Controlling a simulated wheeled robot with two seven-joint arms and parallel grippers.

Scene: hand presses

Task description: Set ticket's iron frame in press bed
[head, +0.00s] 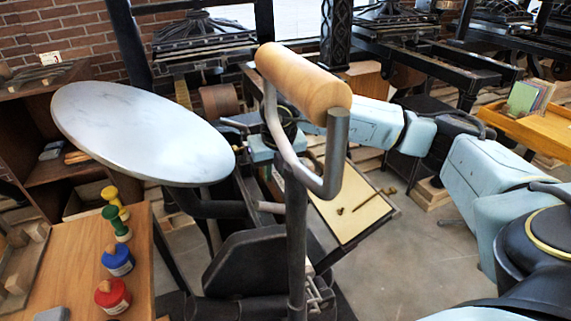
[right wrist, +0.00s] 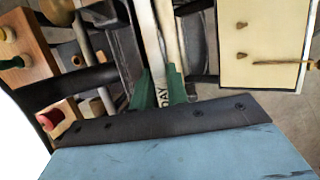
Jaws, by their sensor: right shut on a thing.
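The press (head: 250,258) stands in the middle, with a round pale disc (head: 140,130) and a wooden lever grip (head: 302,82). I cannot tell whether the frame touches the bed. My left gripper is not in view.
A cream board (head: 352,212) with small brass pieces lies right of the press. A wooden table (head: 75,285) at left holds a yellow, a green, a blue (head: 118,260) and a red can or stamp. The lever stands close in front of my right gripper. Open floor lies at right.

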